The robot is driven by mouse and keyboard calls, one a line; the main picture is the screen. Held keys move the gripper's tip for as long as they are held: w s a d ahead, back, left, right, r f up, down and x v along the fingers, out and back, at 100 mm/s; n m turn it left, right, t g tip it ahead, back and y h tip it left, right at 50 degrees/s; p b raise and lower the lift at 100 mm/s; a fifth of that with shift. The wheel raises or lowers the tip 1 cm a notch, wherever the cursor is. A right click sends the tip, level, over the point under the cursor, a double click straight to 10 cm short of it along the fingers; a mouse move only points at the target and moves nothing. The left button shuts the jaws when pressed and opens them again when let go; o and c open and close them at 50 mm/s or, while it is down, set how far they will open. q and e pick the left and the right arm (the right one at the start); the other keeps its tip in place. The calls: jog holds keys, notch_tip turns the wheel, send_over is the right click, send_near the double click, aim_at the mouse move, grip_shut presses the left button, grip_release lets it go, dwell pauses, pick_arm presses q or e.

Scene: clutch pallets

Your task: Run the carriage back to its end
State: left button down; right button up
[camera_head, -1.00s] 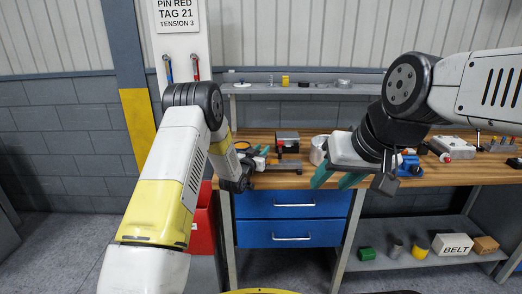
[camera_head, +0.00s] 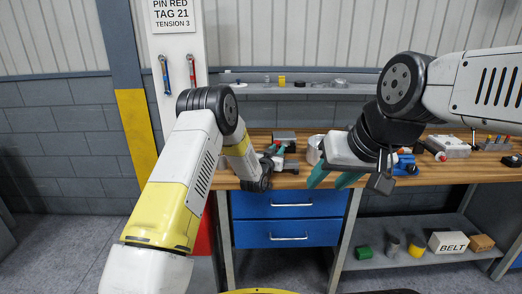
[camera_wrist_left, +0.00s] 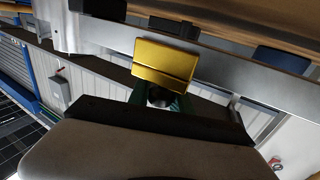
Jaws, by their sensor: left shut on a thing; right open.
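In the left wrist view a yellow block (camera_wrist_left: 165,63), likely the carriage, sits against a long grey metal bar (camera_wrist_left: 225,66). My left gripper (camera_wrist_left: 168,101) has its green fingers shut around a small dark round part just below the block. What joins that part to the block is hidden. In the head view my left gripper (camera_head: 277,153) is at the bench's left part, beside a small grey-and-dark device (camera_head: 284,137). The carriage cannot be made out there. My right gripper (camera_head: 337,180) is open and empty over the bench's front edge.
The wooden bench (camera_head: 440,175) has blue drawers (camera_head: 290,205) below. A white can (camera_head: 314,150) stands between my grippers. Blue-and-red parts (camera_head: 405,165) and a grey box (camera_head: 449,146) lie to the right. A shelf (camera_head: 310,89) runs behind.

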pick_arm(q)
jog(key=d, duration=0.5)
jog(key=shift+d+r, duration=0.1)
jog(key=c, duration=1.2)
grip_release()
jog(key=shift+d, duration=0.15)
jog(key=shift+s+a, duration=0.25)
jog(key=v, duration=0.7)
jog(key=shift+s, duration=0.1)
